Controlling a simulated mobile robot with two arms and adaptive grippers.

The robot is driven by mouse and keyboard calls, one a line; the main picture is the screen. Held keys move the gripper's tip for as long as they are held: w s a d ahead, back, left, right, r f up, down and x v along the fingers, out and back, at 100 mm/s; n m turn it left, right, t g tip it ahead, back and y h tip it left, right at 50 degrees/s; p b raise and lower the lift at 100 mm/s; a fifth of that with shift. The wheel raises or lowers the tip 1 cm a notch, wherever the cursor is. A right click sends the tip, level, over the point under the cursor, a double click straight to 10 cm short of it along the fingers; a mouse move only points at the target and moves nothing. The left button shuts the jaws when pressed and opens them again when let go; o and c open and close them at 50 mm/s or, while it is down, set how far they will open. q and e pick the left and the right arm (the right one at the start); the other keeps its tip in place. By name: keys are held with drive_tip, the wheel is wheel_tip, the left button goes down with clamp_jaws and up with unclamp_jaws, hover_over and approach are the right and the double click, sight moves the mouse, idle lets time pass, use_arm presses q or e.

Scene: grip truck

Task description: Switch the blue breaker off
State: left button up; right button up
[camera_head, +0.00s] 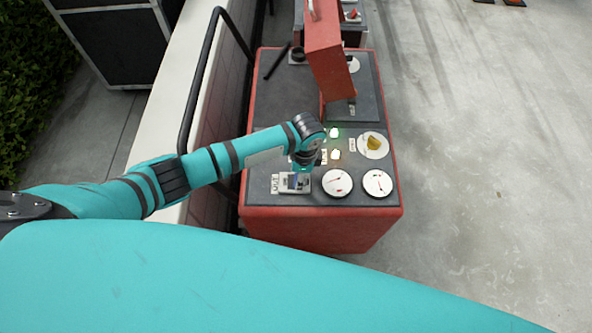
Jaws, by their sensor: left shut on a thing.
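The blue breaker (296,181) sits in a light grey housing at the front left of the dark panel on top of a red cabinet (320,228). My left arm comes in from the left, and my left gripper (302,168) points down right over the breaker. The gripper is shut on the breaker's blue part, as far as the small view shows. The wrist hides much of the fingers and the back of the breaker, so I cannot tell the switch's exact position. My right gripper is not in view.
Two round white gauges (337,182) (377,183) lie right of the breaker. A yellow knob (374,143) on a white disc and lit buttons (335,154) sit behind. A raised red box (328,65) stands farther back. Concrete floor at right is clear.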

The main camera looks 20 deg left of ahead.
use_arm(q)
drive_tip(key=shift+w+d+f+g+y, duration=0.15)
drive_tip(key=shift+d+g+y, duration=0.2)
drive_tip(key=shift+y, duration=0.45)
drive_tip(key=o, duration=1.2)
drive_tip(key=v, duration=1.2)
